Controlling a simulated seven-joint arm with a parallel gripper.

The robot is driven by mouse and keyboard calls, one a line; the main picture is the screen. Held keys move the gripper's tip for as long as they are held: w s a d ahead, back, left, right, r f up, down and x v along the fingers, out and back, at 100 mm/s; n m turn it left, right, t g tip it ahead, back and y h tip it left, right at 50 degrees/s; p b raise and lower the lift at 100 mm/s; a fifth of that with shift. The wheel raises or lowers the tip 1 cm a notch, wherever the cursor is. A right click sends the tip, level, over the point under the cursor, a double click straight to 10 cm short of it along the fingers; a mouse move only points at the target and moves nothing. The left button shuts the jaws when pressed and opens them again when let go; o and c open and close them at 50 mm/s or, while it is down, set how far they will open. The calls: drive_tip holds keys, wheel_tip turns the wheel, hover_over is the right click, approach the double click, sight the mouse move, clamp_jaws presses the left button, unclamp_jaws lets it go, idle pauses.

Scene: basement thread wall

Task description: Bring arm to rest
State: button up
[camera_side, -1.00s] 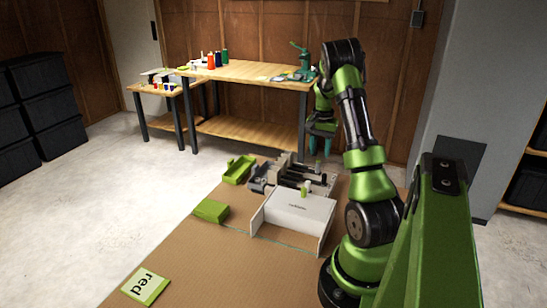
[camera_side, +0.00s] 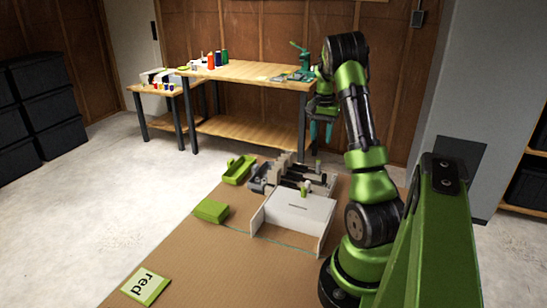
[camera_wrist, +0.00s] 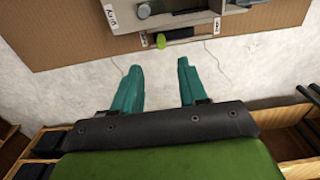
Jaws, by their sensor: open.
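My gripper (camera_side: 321,131) hangs with its teal fingers pointing down, beyond the far right end of the grey machine, and is empty. In the wrist view the two teal fingers (camera_wrist: 157,82) are apart with only pale floor between them. The arm is bent, its upper links upright above its base on the brown mat's right side.
A wooden workbench (camera_side: 250,75) stands behind.

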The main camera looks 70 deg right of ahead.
drive_tip(key=shift+d, duration=0.1)
drive_tip(key=w+a+r+n+t, duration=0.1)
drive_tip(key=w+a+r+n, duration=0.15)
drive_tip(key=a, duration=0.65)
drive_tip(key=w+a+r+n+t, duration=0.2)
drive_tip(key=w+a+r, duration=0.1)
drive_tip(key=a, duration=0.5)
drive_tip(key=w+a+r+n+t, duration=0.1)
drive_tip(key=w+a+r+n, duration=0.15)
drive_tip(key=a, duration=0.65)
drive_tip(key=s+a+r+n+t+y, duration=0.1)
drive_tip(key=s+a+r+n, duration=0.1)
drive_tip(key=a, duration=0.8)
drive_tip(key=s+a+r+n+t+y, duration=0.1)
drive_tip(key=s+a+r+n+t, duration=0.1)
drive_tip(key=a+n, duration=0.3)
drive_tip(key=s+a, duration=0.1)
drive_tip(key=a, duration=0.3)
drive_tip(key=shift+s+a+r, duration=0.15)
drive_tip(key=shift+s+a, duration=0.2)
drive_tip(key=shift+a, duration=0.05)
drive_tip(key=shift+c, duration=0.2)
